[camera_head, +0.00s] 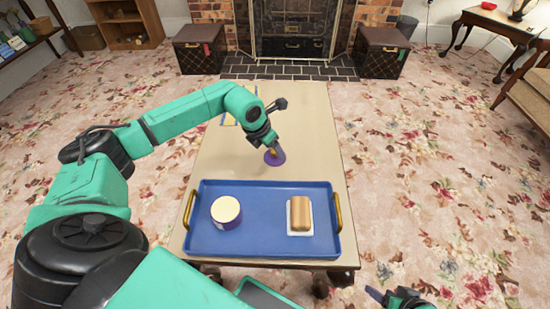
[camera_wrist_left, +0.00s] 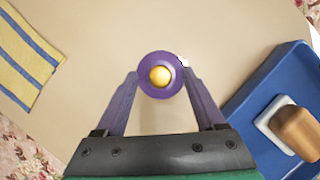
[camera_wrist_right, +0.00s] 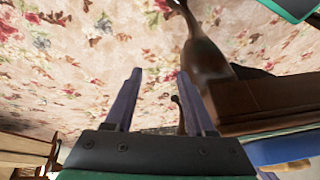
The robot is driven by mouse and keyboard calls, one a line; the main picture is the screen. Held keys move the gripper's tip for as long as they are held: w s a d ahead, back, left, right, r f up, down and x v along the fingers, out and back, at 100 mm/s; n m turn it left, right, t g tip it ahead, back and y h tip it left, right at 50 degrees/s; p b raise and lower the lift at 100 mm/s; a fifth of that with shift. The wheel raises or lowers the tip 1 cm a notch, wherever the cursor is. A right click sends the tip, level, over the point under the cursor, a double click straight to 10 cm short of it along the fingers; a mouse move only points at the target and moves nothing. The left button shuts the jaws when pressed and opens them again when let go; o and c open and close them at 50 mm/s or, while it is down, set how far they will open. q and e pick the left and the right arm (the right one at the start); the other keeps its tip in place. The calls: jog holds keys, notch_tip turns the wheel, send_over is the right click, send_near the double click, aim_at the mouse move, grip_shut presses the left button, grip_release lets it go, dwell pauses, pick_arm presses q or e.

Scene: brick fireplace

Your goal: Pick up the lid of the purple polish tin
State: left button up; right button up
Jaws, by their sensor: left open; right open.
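The purple lid (camera_head: 274,158) with a round golden knob lies on the table beyond the blue tray. In the left wrist view the lid (camera_wrist_left: 148,88) sits between the tips of my open left gripper (camera_wrist_left: 160,85), with its knob (camera_wrist_left: 160,76) in the middle. In the head view my left gripper (camera_head: 270,148) is right over the lid and hides part of it. The purple tin (camera_head: 227,223) stands without a lid on the left of the tray, its pale top showing. My right gripper (camera_wrist_right: 158,80) is open and empty, low beside the table's right side.
The blue tray (camera_head: 262,246) with brass handles also holds a wooden-backed brush-like block (camera_head: 300,214) on a white base. A yellow and blue striped cloth (camera_wrist_left: 28,62) lies on the table (camera_head: 310,120) beyond the lid. Table space right of the lid is clear.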

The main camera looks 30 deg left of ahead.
pick_arm(q)
jog(key=shift+w+f, duration=0.1)
jog(key=shift+f, duration=0.15)
jog(key=shift+r, duration=0.1)
jog(key=shift+c, duration=0.6)
grip_shut()
